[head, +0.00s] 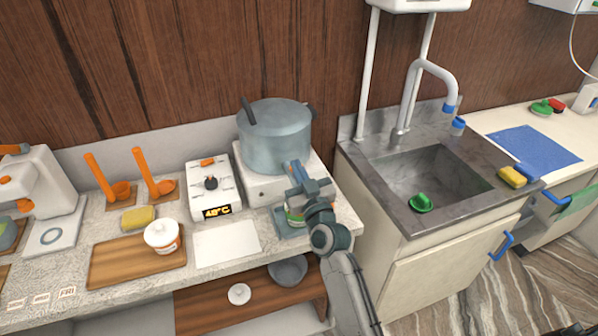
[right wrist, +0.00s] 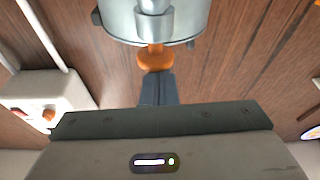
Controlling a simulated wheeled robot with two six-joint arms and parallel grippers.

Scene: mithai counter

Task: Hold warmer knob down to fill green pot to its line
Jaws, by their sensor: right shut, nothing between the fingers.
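The warmer (head: 272,140), a big grey metal vessel, stands on a white base at the back of the counter. In the right wrist view its body (right wrist: 115,18) fills the top, with an orange knob (right wrist: 154,58) at its edge. My right gripper (head: 292,172) is in front of the warmer, shut and empty. Its fingertips (right wrist: 157,76) meet the knob in the wrist view; I cannot tell how far it is pressed. The green pot (head: 292,217) is below, mostly hidden by my right arm; its line and fill level are not visible. My left gripper is out of view.
Orange ladles (head: 160,188) stand behind. The sink (head: 430,180) is to the right. A white mat (head: 225,243) lies bare.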

